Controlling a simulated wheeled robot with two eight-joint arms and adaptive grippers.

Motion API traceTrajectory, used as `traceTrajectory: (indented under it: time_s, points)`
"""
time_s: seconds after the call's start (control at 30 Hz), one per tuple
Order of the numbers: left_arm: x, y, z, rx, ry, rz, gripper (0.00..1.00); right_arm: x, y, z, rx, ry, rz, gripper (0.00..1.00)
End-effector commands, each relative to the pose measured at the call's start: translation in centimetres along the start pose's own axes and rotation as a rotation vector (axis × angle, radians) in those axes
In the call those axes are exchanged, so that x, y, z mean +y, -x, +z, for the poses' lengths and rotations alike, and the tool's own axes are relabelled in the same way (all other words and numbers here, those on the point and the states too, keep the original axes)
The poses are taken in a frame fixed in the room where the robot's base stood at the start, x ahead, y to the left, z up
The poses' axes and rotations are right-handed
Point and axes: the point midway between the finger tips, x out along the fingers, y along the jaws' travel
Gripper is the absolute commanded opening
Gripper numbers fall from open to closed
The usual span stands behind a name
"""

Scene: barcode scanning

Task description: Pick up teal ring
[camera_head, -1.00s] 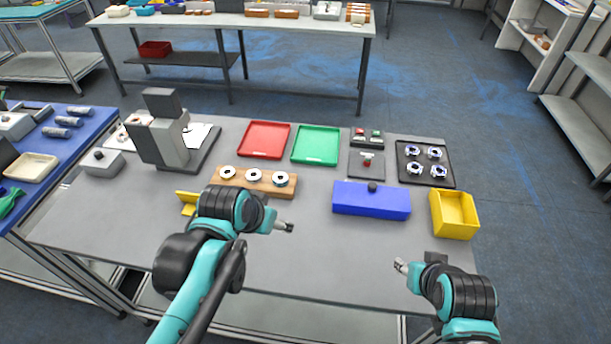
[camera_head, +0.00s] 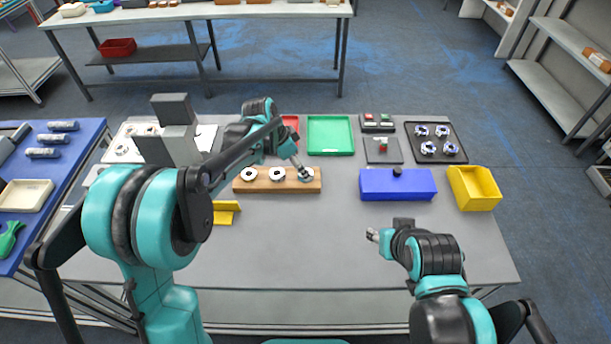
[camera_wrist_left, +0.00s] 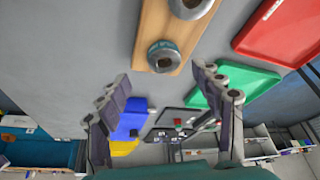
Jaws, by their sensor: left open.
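The wooden board (camera_head: 262,187) lies on the grey table and bears three rings. The ring at its right end (camera_head: 306,178) looks teal-grey and is partly covered by my left gripper (camera_head: 303,170). In the left wrist view this teal ring (camera_wrist_left: 163,55) sits at the board's end, beyond and above the gap between my open fingers (camera_wrist_left: 165,98). Nothing is between the fingers. The other rings, middle (camera_head: 277,174) and left (camera_head: 249,173), look white with dark centres. My right gripper (camera_head: 373,235) is over the table's front right; its jaw opening is too small to judge.
A blue box (camera_head: 397,187) and a yellow bin (camera_head: 475,190) stand right of the board. A green tray (camera_head: 330,135) and a partly hidden red tray (camera_head: 291,122) lie behind it. A yellow piece (camera_head: 226,212) is in front. The table's front middle is clear.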

Motion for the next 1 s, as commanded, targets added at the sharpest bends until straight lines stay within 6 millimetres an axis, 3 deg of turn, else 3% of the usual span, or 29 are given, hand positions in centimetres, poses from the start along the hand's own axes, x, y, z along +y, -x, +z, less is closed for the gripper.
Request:
traceTrajectory:
  time_s: [0.33, 0.57, 0.6, 0.83, 1.0]
  points:
    - [-0.7, -4.7, 0.4, 0.000, 0.002, -0.001, 0.66, 0.0, -1.5, 1.1, 0.000, 0.000, 0.000, 0.40]
    - [-0.7, -5.0, 0.3, 0.000, 0.003, -0.001, 0.66, 0.0, -1.5, 1.1, 0.000, 0.000, 0.000, 0.40]
    - [-0.7, -5.0, 0.3, 0.000, 0.003, -0.001, 0.64, 0.0, -1.5, 1.1, 0.000, 0.000, 0.000, 0.40]
    - [-0.7, -5.0, 0.3, 0.000, 0.003, -0.002, 0.03, 0.0, -1.5, 1.1, 0.000, 0.000, 0.000, 0.40]
    - [-0.7, -5.0, 0.3, 0.000, 0.003, -0.002, 0.03, 0.0, -1.5, 1.1, 0.000, 0.000, 0.000, 0.40]
